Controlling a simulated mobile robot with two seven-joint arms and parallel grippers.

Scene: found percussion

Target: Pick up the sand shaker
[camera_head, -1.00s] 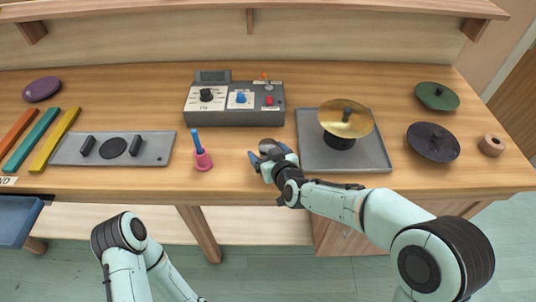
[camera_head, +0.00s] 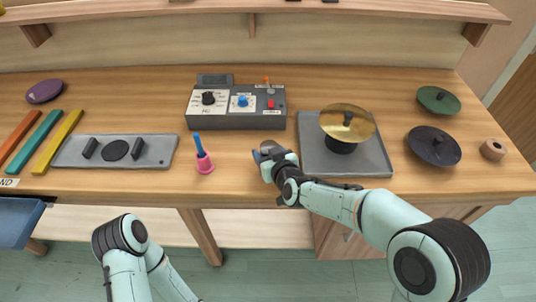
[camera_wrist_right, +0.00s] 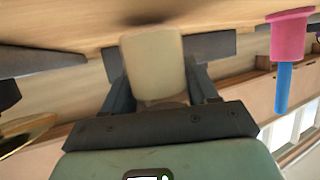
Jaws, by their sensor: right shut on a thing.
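A cream cylinder, which I take to be the sand shaker (camera_wrist_right: 155,65), stands between the dark fingers of my right gripper (camera_wrist_right: 158,72) in the right wrist view. The fingers are shut on its two sides. In the head view my right gripper (camera_head: 264,157) is at the front part of the bench, right of the pink bell, and its own body mostly hides the shaker. I cannot tell whether the shaker touches the bench top. Of my left arm only links show at the bottom of the head view; its gripper is out of sight.
A pink bell with a blue handle (camera_head: 204,162) stands left of the gripper. A grey control box (camera_head: 235,122) is behind. A grey tray (camera_head: 370,168) with a brass cymbal (camera_head: 347,121) is at the right. A grey plate with handles (camera_head: 157,153) lies at left.

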